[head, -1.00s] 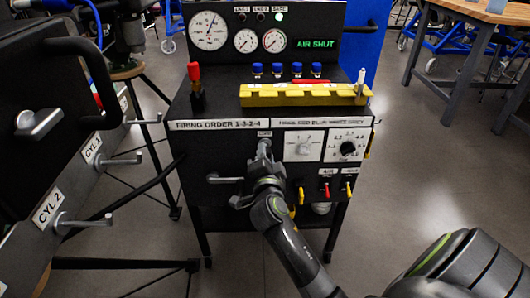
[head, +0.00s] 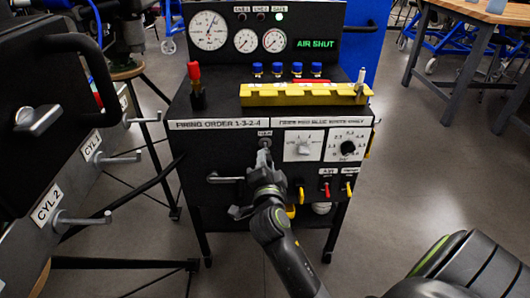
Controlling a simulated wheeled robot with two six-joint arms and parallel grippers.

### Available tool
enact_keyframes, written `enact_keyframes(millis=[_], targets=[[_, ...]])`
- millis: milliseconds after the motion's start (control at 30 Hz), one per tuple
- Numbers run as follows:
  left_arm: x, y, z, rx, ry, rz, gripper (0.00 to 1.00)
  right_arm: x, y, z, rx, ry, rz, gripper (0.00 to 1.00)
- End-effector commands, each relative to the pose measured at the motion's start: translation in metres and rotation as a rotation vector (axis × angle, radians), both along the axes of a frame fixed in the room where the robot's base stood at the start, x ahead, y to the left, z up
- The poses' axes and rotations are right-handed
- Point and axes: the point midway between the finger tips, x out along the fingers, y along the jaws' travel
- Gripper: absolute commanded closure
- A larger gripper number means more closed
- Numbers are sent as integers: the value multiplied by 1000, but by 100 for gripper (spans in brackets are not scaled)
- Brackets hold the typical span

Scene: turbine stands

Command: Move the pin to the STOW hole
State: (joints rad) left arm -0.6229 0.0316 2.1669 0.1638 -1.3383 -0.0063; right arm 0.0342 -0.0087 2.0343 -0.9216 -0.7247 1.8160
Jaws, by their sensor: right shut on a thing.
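My right gripper (head: 262,161) is at the front face of the black console, just below a small white label (head: 265,133) too small to read. It is shut on the pin (head: 265,144), which is mostly hidden by the fingers. A small dark round shape shows between the fingertips and the label. I cannot tell whether the pin is in a hole or just clear of it. I cannot pick out the STOW hole. My left gripper is not in view.
The console (head: 190,150) carries gauges, a yellow rack (head: 300,95) and a red-topped lever (head: 195,80). A dial panel (head: 302,147) is right of my gripper, a bar handle (head: 225,180) to its left. The CYL 2 stand (head: 75,205) fills the left side.

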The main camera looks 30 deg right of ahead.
Motion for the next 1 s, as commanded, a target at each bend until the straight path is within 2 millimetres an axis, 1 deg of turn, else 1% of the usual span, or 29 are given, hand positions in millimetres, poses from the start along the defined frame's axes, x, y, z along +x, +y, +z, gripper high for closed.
enact_keyframes(millis=[733,1000], targets=[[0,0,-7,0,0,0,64,-39,24,-1,2,-1,0,100],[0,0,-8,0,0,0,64,-45,27,0,0,0,-1,100]])
